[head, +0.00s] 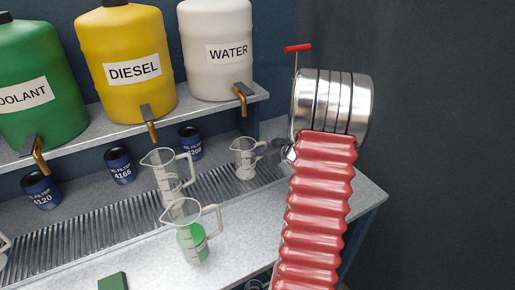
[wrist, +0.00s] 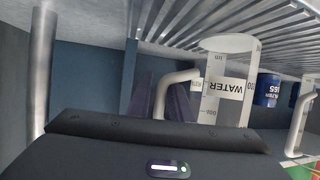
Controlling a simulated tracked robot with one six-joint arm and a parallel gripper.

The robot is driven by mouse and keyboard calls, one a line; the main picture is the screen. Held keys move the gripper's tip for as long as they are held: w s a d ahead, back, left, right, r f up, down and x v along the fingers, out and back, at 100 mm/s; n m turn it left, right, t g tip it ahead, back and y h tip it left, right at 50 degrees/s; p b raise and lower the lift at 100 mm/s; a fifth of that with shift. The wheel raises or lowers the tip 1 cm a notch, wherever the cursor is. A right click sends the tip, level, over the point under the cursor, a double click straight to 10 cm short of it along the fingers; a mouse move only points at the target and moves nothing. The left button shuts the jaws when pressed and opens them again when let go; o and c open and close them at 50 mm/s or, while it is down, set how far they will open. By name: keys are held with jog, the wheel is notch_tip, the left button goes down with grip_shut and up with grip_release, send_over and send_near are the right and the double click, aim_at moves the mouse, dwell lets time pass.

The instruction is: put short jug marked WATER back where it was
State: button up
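The short jug marked WATER (head: 244,160) is clear and looks empty. In the head view it stands upright at the right end of the ribbed grille, below the WATER tank's tap. My gripper (head: 273,149) is at its handle side, partly hidden by my red arm sleeve. In the wrist view, which is upside down, the jug (wrist: 231,75) shows its WATER label. Its handle (wrist: 160,98) reaches toward my dark fingers, which show on both sides of it. Whether they press on the handle is not clear. I cannot tell whether the jug touches the grille.
A taller clear jug (head: 166,178) and a jug with green liquid (head: 191,243) stand to the left. White WATER (head: 218,70), yellow DIESEL (head: 125,85) and green COOLANT (head: 35,110) tanks sit on the shelf above. Blue oil filters (head: 121,166) line the back. The counter's right end is clear.

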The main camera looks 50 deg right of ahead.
jog(key=shift+o, duration=1)
jog(key=shift+r, duration=0.1)
jog(key=shift+s+r, duration=0.1)
jog(key=shift+s, duration=0.05)
jog(key=v, duration=1.1)
jog(key=shift+s+r, duration=0.15)
jog(key=shift+s, duration=0.1)
jog(key=shift+s, duration=0.1)
